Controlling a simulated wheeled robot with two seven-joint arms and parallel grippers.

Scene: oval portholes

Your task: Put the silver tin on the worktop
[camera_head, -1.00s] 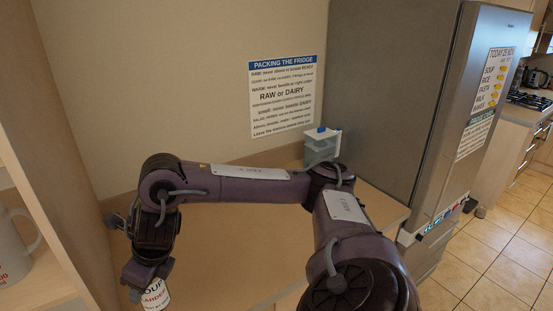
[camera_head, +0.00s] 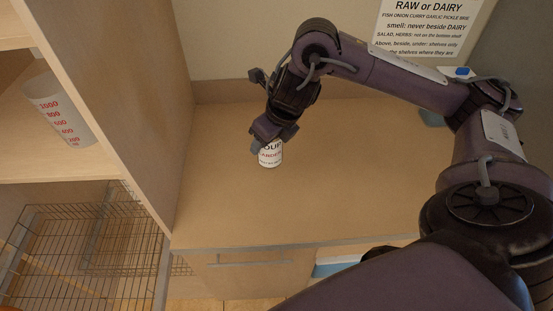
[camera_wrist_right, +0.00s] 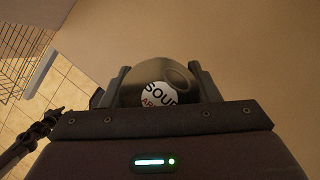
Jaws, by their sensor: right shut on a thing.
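The silver tin (camera_head: 270,155) has a white label reading "SOUP" and "LARDER". My right gripper (camera_head: 272,138) comes down from above and is shut on the tin near its top. The tin looks upright, over the left half of the worktop (camera_head: 350,195); I cannot tell if its base touches the surface. In the right wrist view the tin (camera_wrist_right: 160,92) sits between the two fingers, its dark metallic end and part of the label showing.
A cupboard side panel (camera_head: 160,110) bounds the worktop on the left. Beyond it are a white measuring jug (camera_head: 58,112) on a shelf and a wire basket (camera_head: 80,245) below. A blue-lidded container (camera_head: 456,72) stands at the back right. The worktop's middle is bare.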

